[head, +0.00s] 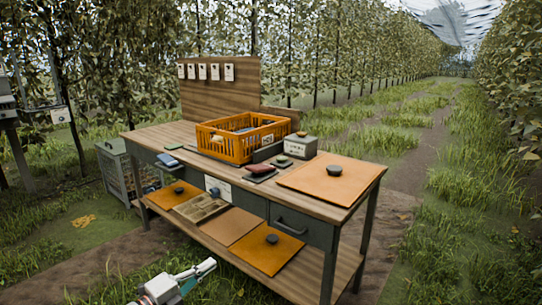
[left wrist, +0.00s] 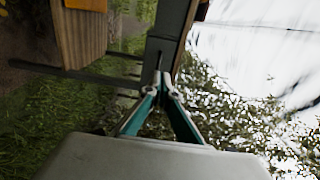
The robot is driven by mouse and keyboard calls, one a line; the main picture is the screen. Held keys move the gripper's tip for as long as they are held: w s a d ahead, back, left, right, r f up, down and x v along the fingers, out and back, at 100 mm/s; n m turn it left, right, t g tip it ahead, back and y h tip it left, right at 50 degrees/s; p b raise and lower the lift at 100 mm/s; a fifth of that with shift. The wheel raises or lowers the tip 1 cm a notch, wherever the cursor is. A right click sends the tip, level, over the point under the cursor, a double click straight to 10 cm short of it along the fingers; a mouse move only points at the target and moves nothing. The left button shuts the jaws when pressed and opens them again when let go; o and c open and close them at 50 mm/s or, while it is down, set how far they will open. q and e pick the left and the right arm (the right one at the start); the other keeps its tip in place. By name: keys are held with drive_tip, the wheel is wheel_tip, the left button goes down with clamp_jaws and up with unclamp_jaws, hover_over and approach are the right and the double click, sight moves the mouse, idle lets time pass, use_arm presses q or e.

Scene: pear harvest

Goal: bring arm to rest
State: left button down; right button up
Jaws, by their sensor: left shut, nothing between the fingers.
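My left gripper (head: 200,272) shows at the bottom of the head view, in front of the workbench's lower shelf and over the grass. Its fingers are shut with nothing between them. I cannot tell the gap between the fingertips and that leg. My right gripper is in neither view.
The wooden workbench (head: 240,192) holds an orange crate (head: 235,149), a grey box (head: 300,147) and an orange board (head: 310,180). Its lower shelf (head: 305,287) carries boards and a tray. A grey crate (head: 115,175) stands at left. Grass lies in front; a path runs right.

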use_arm(q)
drive_tip(key=a+y, duration=0.1)
drive_tip(key=a, duration=0.6)
drive_tip(key=s+f+n+g+y, duration=0.15)
drive_tip(key=s+f+n, duration=0.35)
drive_tip(key=s, duration=0.6)
drive_tip(key=s+f+n+y, duration=0.25)
drive_tip(key=s+f, duration=0.35)
drive_tip(key=s, duration=0.5)
drive_tip(key=s+f+n+g+y, duration=0.1)
drive_tip(key=s+f+n, duration=0.4)
drive_tip(key=s, duration=0.6)
drive_tip(key=s+n+g+y, duration=0.1)
drive_tip(key=s+n+g, duration=0.2)
drive_tip(key=s, duration=1.1)
drive_tip(key=w+d+r+n+t+y, duration=0.1)
drive_tip(key=w+d+n+t, duration=0.15)
drive_tip(key=d+n, duration=0.3)
wheel_tip(320, 180, up, 6)
drive_tip(key=p, duration=1.4)
drive_tip(key=shift+s+a+g, duration=0.15)
drive_tip(key=shift+s+g, duration=0.15)
drive_tip(key=shift+s, duration=0.1)
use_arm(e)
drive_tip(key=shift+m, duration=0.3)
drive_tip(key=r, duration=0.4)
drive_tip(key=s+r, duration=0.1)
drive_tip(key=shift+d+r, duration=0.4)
